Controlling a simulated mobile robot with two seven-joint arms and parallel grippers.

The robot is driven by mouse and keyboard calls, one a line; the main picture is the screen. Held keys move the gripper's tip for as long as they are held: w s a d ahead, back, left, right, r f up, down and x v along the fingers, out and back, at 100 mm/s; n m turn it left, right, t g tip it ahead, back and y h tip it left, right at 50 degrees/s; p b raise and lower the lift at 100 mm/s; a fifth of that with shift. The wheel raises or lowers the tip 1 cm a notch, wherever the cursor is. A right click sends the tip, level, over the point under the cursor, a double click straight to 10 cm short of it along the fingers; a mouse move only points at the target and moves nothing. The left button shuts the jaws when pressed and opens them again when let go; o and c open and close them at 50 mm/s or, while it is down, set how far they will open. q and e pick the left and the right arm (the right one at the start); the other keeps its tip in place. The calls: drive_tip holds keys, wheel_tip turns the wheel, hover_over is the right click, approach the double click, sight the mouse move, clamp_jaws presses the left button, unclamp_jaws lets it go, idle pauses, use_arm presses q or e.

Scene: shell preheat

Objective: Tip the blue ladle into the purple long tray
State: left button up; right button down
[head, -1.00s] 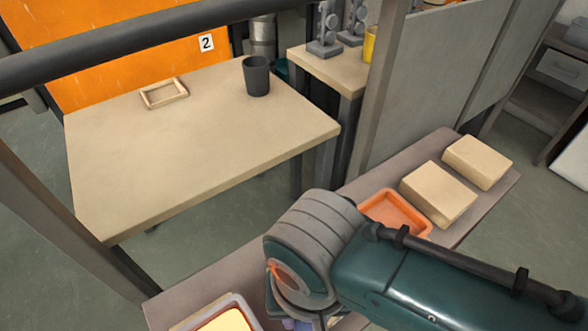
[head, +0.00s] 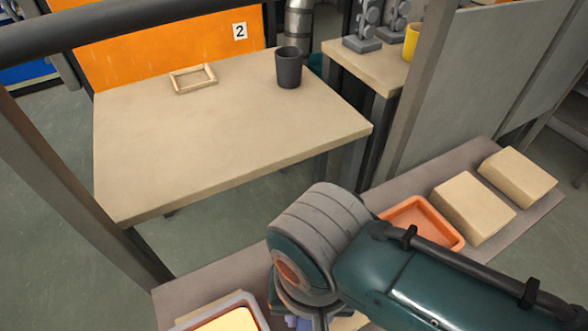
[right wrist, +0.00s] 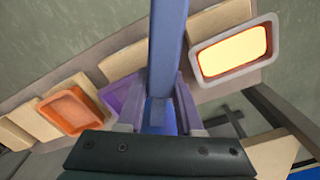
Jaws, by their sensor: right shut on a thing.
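My right gripper (right wrist: 165,82) is shut on the blue ladle (right wrist: 168,45), whose long straight bar runs up the middle of the right wrist view. The ladle's bowl cannot be made out, so I cannot tell its tilt or contents. The purple long tray (right wrist: 120,98) shows just left of the fingers in that view, partly hidden by the gripper and ladle. In the head view my right forearm and wrist cover this spot, with only a small purple-blue bit showing at the bottom edge. My left gripper is not in view.
A grey-rimmed tray with glowing yellow contents (head: 262,317) lies at the bottom of the head view. An orange tray (head: 458,243) and two tan blocks (head: 473,208) (head: 517,178) lie to the right. Beyond a gap stands a table (head: 220,150) with a dark cup (head: 288,70) and a small frame (head: 211,72).

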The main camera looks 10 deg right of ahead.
drive_tip(key=shift+f+b, duration=0.85)
drive_tip(key=shift+f+y, duration=0.1)
drive_tip(key=shift+y, duration=0.2)
drive_tip(key=shift+a+y, duration=0.15)
drive_tip(key=shift+y, duration=0.65)
drive_tip(key=shift+a+r+t, duration=0.15)
drive_tip(key=shift+r+t, duration=0.05)
drive_tip(key=shift+t, duration=0.1)
drive_tip(key=shift+y, duration=0.5)
drive_tip(key=shift+f+y, duration=0.2)
drive_tip(key=shift+y, duration=0.4)
drive_tip(key=shift+w+r+t+y+b, duration=0.1)
drive_tip(key=shift+t+y+b, duration=0.3)
drive_tip(key=shift+y+b, duration=1.15)
